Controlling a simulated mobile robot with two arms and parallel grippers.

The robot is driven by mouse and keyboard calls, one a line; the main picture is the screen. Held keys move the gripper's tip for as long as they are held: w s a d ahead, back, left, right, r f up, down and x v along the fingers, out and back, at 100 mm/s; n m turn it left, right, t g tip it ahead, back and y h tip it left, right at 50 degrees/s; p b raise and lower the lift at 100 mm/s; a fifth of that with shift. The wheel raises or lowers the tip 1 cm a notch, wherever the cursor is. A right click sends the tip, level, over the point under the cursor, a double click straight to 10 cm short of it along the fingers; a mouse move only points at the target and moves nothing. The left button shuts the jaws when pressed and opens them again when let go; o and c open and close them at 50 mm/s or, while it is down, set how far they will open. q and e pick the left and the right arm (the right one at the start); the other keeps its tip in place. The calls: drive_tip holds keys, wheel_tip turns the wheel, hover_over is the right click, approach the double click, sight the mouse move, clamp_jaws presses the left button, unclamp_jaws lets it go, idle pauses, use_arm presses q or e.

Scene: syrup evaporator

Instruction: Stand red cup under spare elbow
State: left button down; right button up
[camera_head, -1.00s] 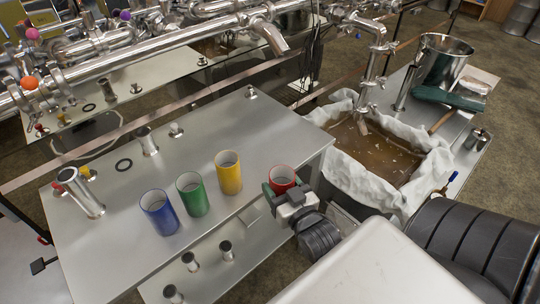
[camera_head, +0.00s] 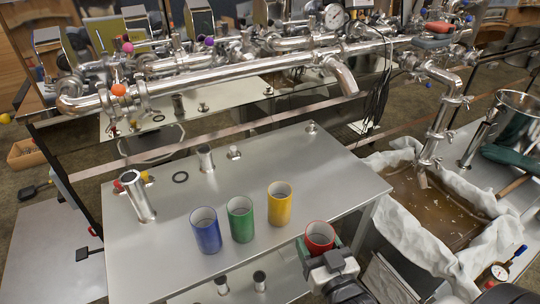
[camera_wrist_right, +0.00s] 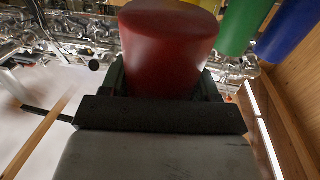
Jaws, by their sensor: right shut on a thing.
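The red cup (camera_head: 320,236) is held by my right gripper (camera_head: 322,250) at the table's front edge, to the right of the yellow cup. It looks upright, its open rim facing up. In the right wrist view the red cup (camera_wrist_right: 168,48) stands between the fingers of the right gripper (camera_wrist_right: 167,82), which is shut on it. A bare, open-ended pipe elbow (camera_head: 343,78) bends down above the table's back right; another pipe outlet (camera_head: 422,176) points into the cloth-lined tub. I cannot tell for sure which is the spare elbow. My left gripper is out of view.
A blue cup (camera_head: 205,230), a green cup (camera_head: 240,219) and a yellow cup (camera_head: 279,203) stand in a row on the metal table (camera_head: 240,165). Short metal posts and a dark ring stand or lie behind them. The table's back right is mostly clear.

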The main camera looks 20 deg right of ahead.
drive_tip(key=shift+m+h, duration=0.5)
drive_tip(key=shift+h, duration=0.3)
drive_tip(key=d, duration=0.1)
drive_tip(key=s+d+f, duration=0.1)
drive_tip(key=d, duration=0.3)
drive_tip(key=shift+s+f, duration=0.15)
drive_tip(key=shift+f, duration=0.05)
drive_tip(key=w, duration=0.4)
drive_tip(key=w+d+p, duration=0.1)
drive_tip(key=w, duration=0.4)
drive_tip(key=w+d+p, duration=0.1)
drive_tip(key=w, duration=0.4)
drive_tip(key=shift+d, duration=0.1)
drive_tip(key=w, duration=0.1)
drive_tip(key=w+p, duration=0.1)
drive_tip(key=w, duration=0.1)
drive_tip(key=shift+w+d+r+p, duration=0.2)
drive_tip(key=shift+d+p, duration=0.05)
drive_tip(key=shift+p, duration=0.15)
drive_tip(key=shift+w+f, duration=0.15)
drive_tip(key=shift+w, duration=0.1)
drive_tip(key=shift+f, duration=0.15)
